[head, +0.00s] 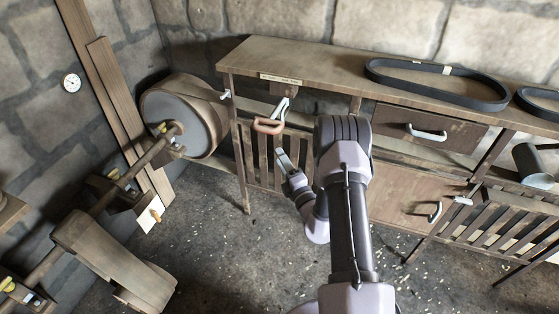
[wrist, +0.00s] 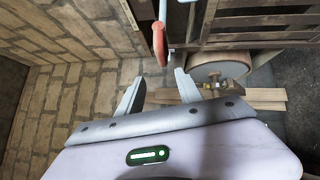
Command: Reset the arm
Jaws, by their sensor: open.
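My gripper (head: 286,162) is in front of the left end of the workbench in the head view, just below an orange-handled lever (head: 268,126). In the wrist view my gripper (wrist: 160,75) has its two fingers spread apart with nothing between them. The orange handle (wrist: 159,44) shows just beyond the fingertips there, and I see a gap between it and the fingers. My arm reaches up from the bottom of the head view and hides part of the bench front.
The workbench (head: 310,62) carries a black belt (head: 436,84) on top. Below are a drawer (head: 395,118) and a cabinet door (head: 395,190). A large drum (head: 180,118) on a shaft stands left, also in the wrist view (wrist: 215,72). Open floor (head: 215,240) lies between.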

